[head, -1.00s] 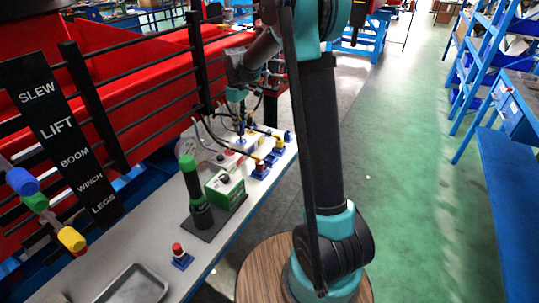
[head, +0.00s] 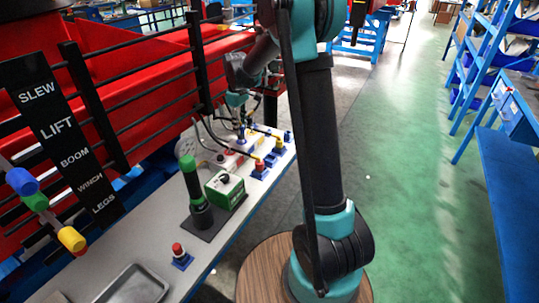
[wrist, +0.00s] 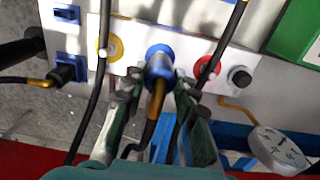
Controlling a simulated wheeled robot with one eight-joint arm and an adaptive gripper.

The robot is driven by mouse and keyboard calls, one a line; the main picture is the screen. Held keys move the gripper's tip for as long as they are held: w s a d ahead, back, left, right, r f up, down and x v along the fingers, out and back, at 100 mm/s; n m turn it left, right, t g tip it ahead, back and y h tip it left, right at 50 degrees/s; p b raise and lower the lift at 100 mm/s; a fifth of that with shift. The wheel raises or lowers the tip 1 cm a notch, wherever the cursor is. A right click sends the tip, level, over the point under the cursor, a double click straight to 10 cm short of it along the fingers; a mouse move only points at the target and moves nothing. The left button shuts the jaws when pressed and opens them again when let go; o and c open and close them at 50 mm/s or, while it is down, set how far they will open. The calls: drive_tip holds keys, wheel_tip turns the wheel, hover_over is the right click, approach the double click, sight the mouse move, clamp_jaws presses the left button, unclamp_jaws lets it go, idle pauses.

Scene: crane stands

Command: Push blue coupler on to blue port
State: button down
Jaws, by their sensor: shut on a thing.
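My gripper (wrist: 158,100) is shut on the blue coupler (wrist: 159,70), with one finger on each side of it. The coupler has a brass-coloured rear end and a dark hose running back from it. In the wrist view its front is at the blue port (wrist: 158,49) on the pale panel, whose blue ring shows around it. They look lined up, but I cannot tell whether the coupler is fully on. In the head view my gripper (head: 238,112) is above the far part of the bench, and the coupler (head: 241,133) shows small below it.
A yellow port (wrist: 113,48) lies left of the blue one and a red port (wrist: 206,68) right, with dark hoses close by. A green box (head: 225,190) stands nearer on the bench.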

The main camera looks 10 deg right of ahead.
drive_tip(key=shift+f, duration=0.5)
drive_tip(key=c, duration=1.1)
unclamp_jaws()
drive_tip(key=shift+r, duration=2.5)
wheel_tip(320, 180, up, 12)
drive_tip(key=s+d+f+m+t, duration=0.1)
drive_tip(key=s+d+f+m, duration=0.2)
drive_tip(key=s+f, duration=0.4)
drive_tip(key=s+d+f+m+t, duration=0.1)
drive_tip(key=s+d+f+m, duration=0.2)
drive_tip(key=s, duration=1.1)
drive_tip(key=s+d+f+m+t, duration=0.2)
drive_tip(key=s+d+f+m, duration=0.2)
drive_tip(key=s+d+f, duration=0.4)
drive_tip(key=shift+s+d+f, duration=0.2)
drive_tip(key=shift+s+f, duration=1.1)
drive_tip(key=shift+f, duration=0.15)
